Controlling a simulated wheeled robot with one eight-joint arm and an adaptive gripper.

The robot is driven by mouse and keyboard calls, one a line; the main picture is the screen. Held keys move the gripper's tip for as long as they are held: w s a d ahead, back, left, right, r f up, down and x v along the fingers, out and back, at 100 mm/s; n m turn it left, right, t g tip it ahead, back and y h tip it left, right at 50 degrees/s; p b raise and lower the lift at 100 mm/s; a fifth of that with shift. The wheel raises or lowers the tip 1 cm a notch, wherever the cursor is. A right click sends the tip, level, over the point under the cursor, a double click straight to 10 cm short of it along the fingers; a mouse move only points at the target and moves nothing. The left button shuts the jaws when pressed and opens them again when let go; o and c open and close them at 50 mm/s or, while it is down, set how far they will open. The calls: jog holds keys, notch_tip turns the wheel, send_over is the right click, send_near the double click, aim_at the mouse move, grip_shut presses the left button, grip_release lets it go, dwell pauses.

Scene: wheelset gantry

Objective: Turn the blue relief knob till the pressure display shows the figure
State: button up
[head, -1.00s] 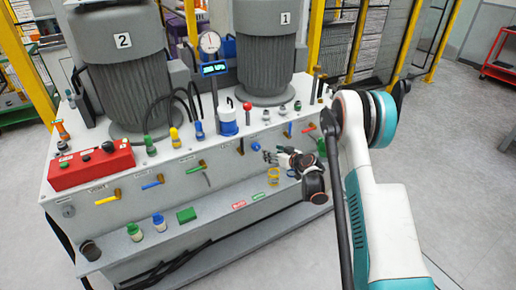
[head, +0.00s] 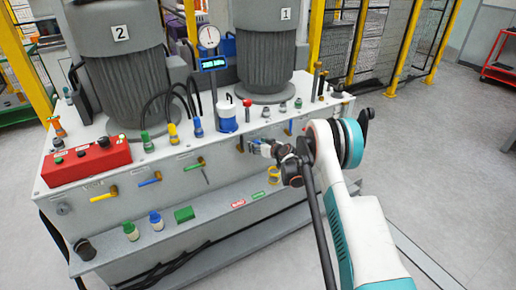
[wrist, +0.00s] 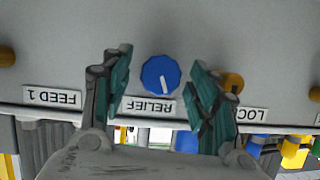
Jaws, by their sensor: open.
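The blue relief knob (wrist: 160,75) sits on the grey panel in the wrist view, above an upside-down RELIEF label (wrist: 149,106). Its white pointer line points down in that picture, tilted slightly right. My gripper (wrist: 160,64) is open, one green-padded finger on each side of the knob, with visible gaps to it. In the head view my gripper (head: 264,149) is at the front panel and largely hides the knob. The pressure display (head: 214,64) is lit on a post under a round gauge (head: 209,37); its figure is too small to read.
A yellow-brown handle (wrist: 232,82) is close behind the right finger in the wrist view. A FEED 1 label (wrist: 52,98) is to the left. Coloured levers line the panel, and a shelf (head: 220,211) juts out below. A red button box (head: 88,162) stands at the left.

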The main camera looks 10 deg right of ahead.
jog(key=shift+w, duration=0.15)
jog(key=c, duration=1.1)
jog(key=shift+o, duration=0.2)
jog(key=shift+n, duration=0.3)
jog(key=o, duration=1.1)
jog(key=shift+c, duration=0.2)
jog(key=v, duration=1.2)
jog(key=shift+a, duration=0.15)
